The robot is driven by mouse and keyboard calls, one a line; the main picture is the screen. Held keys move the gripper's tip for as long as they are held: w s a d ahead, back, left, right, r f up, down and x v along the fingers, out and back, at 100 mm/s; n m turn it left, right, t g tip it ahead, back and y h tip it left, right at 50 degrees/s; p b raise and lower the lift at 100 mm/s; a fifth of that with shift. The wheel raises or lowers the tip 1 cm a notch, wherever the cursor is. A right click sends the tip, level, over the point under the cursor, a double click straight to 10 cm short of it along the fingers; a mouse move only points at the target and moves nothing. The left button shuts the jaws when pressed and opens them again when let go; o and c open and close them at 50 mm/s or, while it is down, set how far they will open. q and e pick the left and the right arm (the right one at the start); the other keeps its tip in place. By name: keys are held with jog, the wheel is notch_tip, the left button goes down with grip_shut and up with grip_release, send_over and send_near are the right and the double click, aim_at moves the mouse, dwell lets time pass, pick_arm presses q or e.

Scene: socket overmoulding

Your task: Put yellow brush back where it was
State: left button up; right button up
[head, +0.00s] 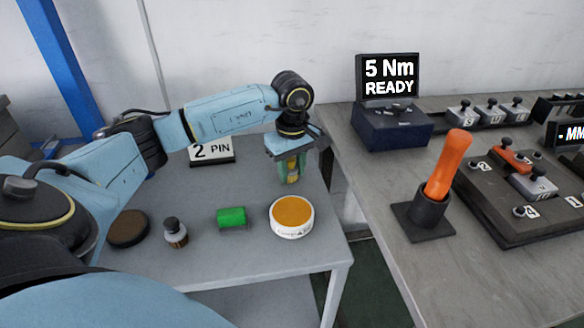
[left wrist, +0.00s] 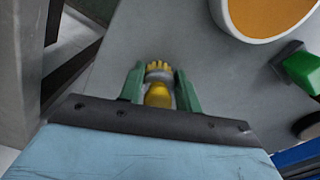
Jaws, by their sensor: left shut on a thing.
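The yellow brush (left wrist: 160,93) is between the two green fingers of my left gripper (left wrist: 160,88), which is shut on it. In the head view the left gripper (head: 291,175) hangs pointing down over the back right part of the left grey table, with a bit of the yellow brush (head: 292,178) showing between the fingers. Much of the brush is hidden by the fingers. I cannot tell whether its lower end touches the table. My right gripper is not in view.
On the left table (head: 255,262) are an orange-filled round tin (head: 292,214), a green block (head: 231,217), a small dark-capped bottle (head: 175,233), a brown disc (head: 128,229) and a "2 PIN" sign (head: 212,151). An orange-handled tool (head: 448,165) stands in a holder on the right bench.

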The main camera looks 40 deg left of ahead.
aim_at(292, 161)
pick_arm(q)
jog(key=shift+f, duration=0.15)
jog(key=o, duration=1)
jog(key=shift+c, duration=0.2)
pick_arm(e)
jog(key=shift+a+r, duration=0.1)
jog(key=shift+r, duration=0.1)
pick_arm(q)
notch_tip(292, 161, up, 12)
jog(key=p, duration=0.3)
jog(key=shift+f, duration=0.2)
jog(key=shift+r, duration=0.45)
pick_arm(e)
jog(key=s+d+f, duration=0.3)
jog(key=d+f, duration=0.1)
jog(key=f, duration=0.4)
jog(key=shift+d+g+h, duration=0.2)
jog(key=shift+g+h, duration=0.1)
